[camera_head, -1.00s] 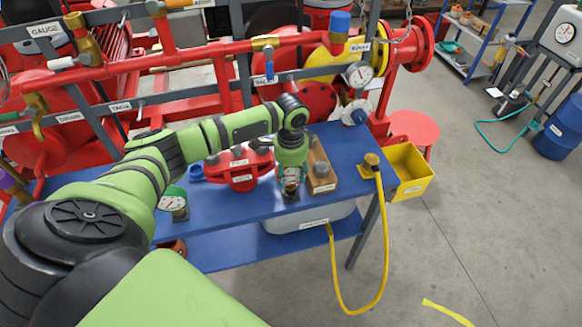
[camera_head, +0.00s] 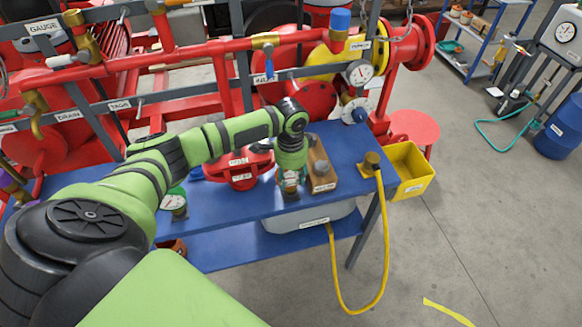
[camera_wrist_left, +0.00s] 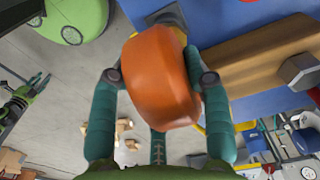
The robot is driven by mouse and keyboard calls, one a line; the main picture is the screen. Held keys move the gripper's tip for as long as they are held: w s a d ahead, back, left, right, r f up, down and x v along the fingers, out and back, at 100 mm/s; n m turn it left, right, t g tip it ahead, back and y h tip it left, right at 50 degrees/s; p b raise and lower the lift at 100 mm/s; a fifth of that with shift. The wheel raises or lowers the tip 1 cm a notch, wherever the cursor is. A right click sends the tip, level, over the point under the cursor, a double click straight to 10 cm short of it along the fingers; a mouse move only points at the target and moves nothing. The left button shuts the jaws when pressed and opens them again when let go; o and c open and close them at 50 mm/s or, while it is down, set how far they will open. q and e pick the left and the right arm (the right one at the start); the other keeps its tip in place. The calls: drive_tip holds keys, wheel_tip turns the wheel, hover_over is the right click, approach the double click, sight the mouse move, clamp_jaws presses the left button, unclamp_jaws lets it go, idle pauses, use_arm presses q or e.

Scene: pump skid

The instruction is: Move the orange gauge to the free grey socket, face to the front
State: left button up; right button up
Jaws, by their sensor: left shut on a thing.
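The orange gauge (camera_wrist_left: 160,80) fills the middle of the left wrist view, seen from its orange rounded housing. My left gripper (camera_wrist_left: 160,112) is shut on it, one teal finger on each side. In the head view my left gripper (camera_head: 290,177) points down over the blue bench, left of the wooden block. A small part of the pale gauge face (camera_head: 291,181) shows between the fingers. A grey base (camera_wrist_left: 165,17) shows partly behind the gauge in the wrist view; I cannot tell whether they touch. My right gripper is out of view.
A green gauge (camera_head: 173,202) stands on the bench to the left. The wooden block (camera_head: 320,170), with a grey part on top, stands close on the right. A red flanged part (camera_head: 240,172) is behind left. A yellow hose (camera_head: 383,240) and yellow bin (camera_head: 412,172) are at the right.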

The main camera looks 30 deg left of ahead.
use_arm(q)
drive_tip(key=shift+f+b, duration=0.3)
drive_tip(key=shift+f, duration=0.5)
drive_tip(key=o, duration=1.4)
drive_tip(key=shift+c, duration=0.2)
drive_tip(key=shift+r, duration=0.15)
wheel_tip(320, 180, up, 12)
drive_tip(key=shift+f, duration=0.1)
